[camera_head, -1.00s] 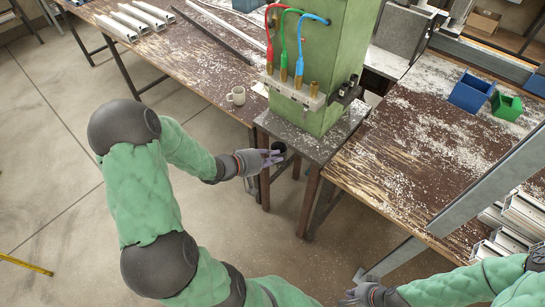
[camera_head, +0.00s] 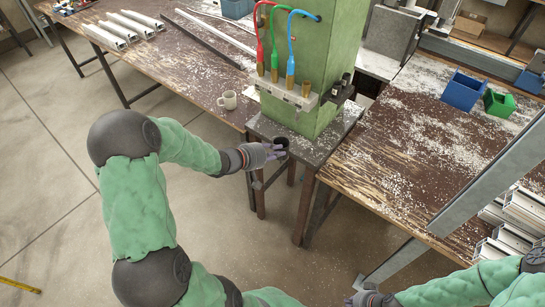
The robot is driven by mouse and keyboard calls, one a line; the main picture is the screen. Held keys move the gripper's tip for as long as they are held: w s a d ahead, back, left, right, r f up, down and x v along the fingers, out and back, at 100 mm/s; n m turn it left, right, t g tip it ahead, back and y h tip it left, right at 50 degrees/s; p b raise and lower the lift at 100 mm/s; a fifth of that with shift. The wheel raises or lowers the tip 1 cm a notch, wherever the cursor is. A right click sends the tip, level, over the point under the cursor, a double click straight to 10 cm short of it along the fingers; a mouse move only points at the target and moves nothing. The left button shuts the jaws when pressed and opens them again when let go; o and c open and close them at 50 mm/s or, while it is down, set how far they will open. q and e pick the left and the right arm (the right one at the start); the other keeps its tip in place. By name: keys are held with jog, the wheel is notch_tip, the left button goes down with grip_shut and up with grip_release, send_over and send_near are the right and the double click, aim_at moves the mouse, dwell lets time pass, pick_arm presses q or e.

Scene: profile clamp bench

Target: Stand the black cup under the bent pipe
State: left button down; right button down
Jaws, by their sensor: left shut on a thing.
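The black cup (camera_head: 282,142) is in my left gripper (camera_head: 277,151), whose fingers are closed around it. The cup is at the front left edge of the grey stand plate (camera_head: 325,148) below the green column (camera_head: 313,60). I cannot tell whether it touches the plate. Red, green and blue curved hoses (camera_head: 291,45) run from the column to brass fittings on a pale block (camera_head: 288,93). I cannot make out which part is the bent pipe. My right gripper (camera_head: 370,298) is low at the bottom edge, apart from the cup; its fingers are too unclear to judge.
The right bench (camera_head: 400,150) holds a blue bin (camera_head: 463,92), a green bin (camera_head: 499,103) and metal profiles (camera_head: 505,165). A black clamp-like part (camera_head: 343,90) juts from the column.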

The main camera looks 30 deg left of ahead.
pick_arm(q)
jog(key=shift+w+d+f+b, duration=0.1)
jog(key=shift+w+f+b, duration=0.1)
jog(key=shift+w+b, duration=0.3)
jog(key=shift+w+f+b, duration=0.15)
jog(key=shift+w+b, duration=0.1)
jog(key=shift+w, duration=0.45)
jog(key=shift+w+r+p, duration=0.1)
jog(key=shift+w+p, duration=0.35)
jog(key=shift+w, duration=0.4)
jog(key=shift+w+d+f+p, duration=0.15)
jog(key=shift+w+p, duration=0.3)
jog(key=shift+w, duration=0.9)
jog(key=shift+w+d+f+p, duration=0.1)
jog(key=shift+w+p, duration=0.35)
jog(key=shift+w, duration=0.85)
jog(key=shift+a+p, duration=0.2)
jog(key=shift+p, duration=0.45)
jog(key=shift+f, duration=0.25)
jog(key=c, duration=1.2)
grip_release()
jog(key=shift+o, duration=0.2)
jog(key=shift+s, duration=0.1)
